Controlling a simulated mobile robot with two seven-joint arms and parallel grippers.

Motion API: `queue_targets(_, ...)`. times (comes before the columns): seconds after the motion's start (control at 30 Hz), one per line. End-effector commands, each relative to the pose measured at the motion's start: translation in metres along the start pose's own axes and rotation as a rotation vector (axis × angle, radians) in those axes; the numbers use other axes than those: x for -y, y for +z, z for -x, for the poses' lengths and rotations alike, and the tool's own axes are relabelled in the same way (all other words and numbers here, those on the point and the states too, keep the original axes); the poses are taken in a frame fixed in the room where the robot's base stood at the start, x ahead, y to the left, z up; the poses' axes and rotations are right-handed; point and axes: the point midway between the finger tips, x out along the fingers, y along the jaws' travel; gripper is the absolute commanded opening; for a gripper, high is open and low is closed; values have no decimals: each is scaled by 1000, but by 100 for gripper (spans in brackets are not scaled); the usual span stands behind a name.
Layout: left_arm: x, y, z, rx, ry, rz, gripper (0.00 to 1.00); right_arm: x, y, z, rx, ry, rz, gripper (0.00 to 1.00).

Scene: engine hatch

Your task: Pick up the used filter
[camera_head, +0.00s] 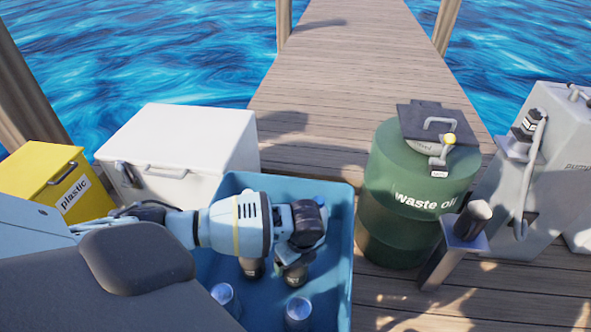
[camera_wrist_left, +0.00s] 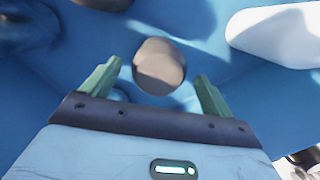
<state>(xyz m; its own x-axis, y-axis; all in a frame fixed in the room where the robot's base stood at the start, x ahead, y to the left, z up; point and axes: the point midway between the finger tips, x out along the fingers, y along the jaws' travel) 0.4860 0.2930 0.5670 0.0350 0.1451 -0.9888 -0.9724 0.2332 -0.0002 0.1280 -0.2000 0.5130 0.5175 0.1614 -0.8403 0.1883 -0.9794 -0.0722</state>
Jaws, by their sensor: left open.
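The blue crate (camera_head: 341,215) stands on the dock in the head view and holds several upright cylindrical filters. Two are dark with brownish tops, a left one (camera_head: 252,267) and a right one (camera_head: 295,275); which is the used filter is not marked. My left gripper (camera_head: 298,258) hangs over the crate, pointing down, its fingertips mostly hidden there. In the left wrist view its green fingers (camera_wrist_left: 157,84) are spread apart, with a round brownish filter top (camera_wrist_left: 159,62) between and just beyond them, no grip visible. My right gripper is not seen.
Two silver-blue canisters, left (camera_head: 224,296) and right (camera_head: 298,312), stand in the crate's front. A green waste oil barrel (camera_head: 405,205) stands to the right, beside a stand with a dark cylinder (camera_head: 473,219). A white box (camera_head: 200,130) and yellow plastic bin (camera_head: 40,172) are left.

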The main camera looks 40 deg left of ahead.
Motion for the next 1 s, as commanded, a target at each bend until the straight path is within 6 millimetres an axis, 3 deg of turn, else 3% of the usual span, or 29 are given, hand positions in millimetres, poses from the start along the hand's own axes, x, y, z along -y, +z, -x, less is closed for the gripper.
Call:
queue_targets(0.4, -2, -1, -49, 0, 1, -1, 87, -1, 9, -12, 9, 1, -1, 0)
queue_targets(0.7, -1, 0, -51, 1, 0, -1, 87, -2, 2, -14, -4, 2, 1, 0)
queue_targets(1.0, -1, 0, -51, 1, 0, 0, 47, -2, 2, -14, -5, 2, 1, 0)
